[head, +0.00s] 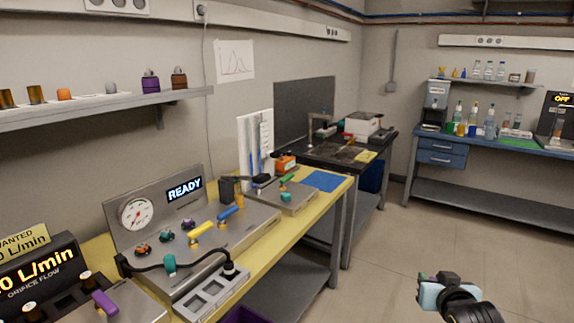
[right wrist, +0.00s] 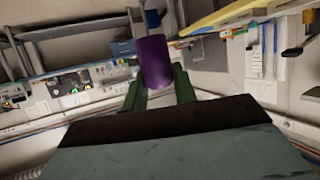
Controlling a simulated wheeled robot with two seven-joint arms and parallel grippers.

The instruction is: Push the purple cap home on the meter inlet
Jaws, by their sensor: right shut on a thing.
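A purple cylindrical cap (right wrist: 154,62) is held between the two green fingers of my right gripper (right wrist: 160,90) in the right wrist view. In the head view my right gripper (head: 428,279) is at the lower right, over open floor and well away from the yellow bench; the cap is hardly visible there. The metal apparatus with a round gauge (head: 137,215) and a READY display (head: 185,190) stands on the yellow bench. A flow readout box (head: 40,272) is at the lower left. I cannot tell which port is the meter inlet. My left gripper is not in view.
The yellow bench (head: 262,250) carries valves, a black hose and a blue mat (head: 324,181). A wall shelf (head: 100,108) holds several caps, one purple (head: 150,82). A dark table and a blue bench (head: 450,144) stand farther back. The floor between is clear.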

